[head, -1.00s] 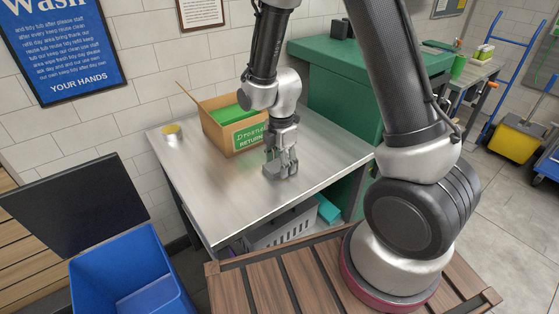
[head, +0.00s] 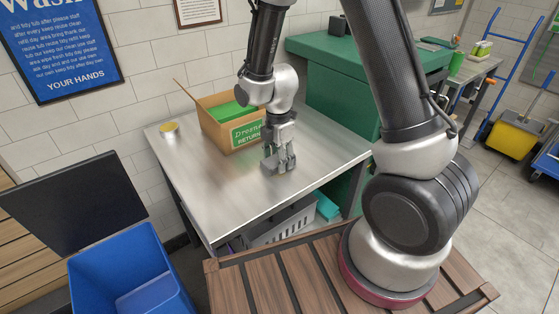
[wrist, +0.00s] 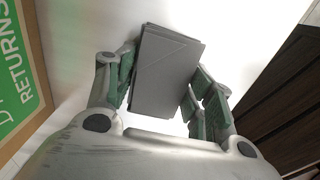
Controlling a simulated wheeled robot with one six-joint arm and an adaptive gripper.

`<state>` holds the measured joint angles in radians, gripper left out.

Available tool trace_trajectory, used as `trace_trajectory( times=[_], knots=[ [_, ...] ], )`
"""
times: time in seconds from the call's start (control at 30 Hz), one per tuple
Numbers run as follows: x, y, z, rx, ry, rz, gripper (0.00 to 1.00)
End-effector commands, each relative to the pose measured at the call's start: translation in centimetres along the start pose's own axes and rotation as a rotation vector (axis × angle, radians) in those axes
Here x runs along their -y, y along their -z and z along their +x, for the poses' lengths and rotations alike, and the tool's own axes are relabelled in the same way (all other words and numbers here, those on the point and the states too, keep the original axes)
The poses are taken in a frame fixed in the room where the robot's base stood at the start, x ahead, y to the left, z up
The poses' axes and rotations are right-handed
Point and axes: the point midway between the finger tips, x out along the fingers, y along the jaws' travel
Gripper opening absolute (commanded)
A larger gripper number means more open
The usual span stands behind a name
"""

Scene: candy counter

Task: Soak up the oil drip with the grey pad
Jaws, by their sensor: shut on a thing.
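My gripper (head: 279,164) is over the steel table (head: 219,192), fingers pointing down, to the right of the cardboard box. It is shut on the grey pad (wrist: 168,72), which sits between the finger pads in the wrist view. In the head view the grey pad (head: 268,169) shows low at the fingertips, close to the table top; I cannot tell whether it touches. I cannot make out an oil drip on the table in either view; it may be hidden under the pad or gripper.
A cardboard box (head: 217,131) with green contents and a returns label stands at the table's back. A blue bin (head: 128,275) with an open dark lid is at lower left. The table's front left is clear.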

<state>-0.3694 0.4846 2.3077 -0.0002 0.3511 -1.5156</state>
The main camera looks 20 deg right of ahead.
Motion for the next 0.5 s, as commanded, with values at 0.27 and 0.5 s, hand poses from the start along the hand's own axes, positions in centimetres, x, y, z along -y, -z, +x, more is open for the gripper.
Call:
trace_trajectory(
  times=[0.27,0.5],
  knots=[
    [-1.1,-0.3,0.2,0.000,-0.001,0.000,0.31],
    [0.2,0.1,0.1,0.000,0.000,0.000,0.31]
  ],
)
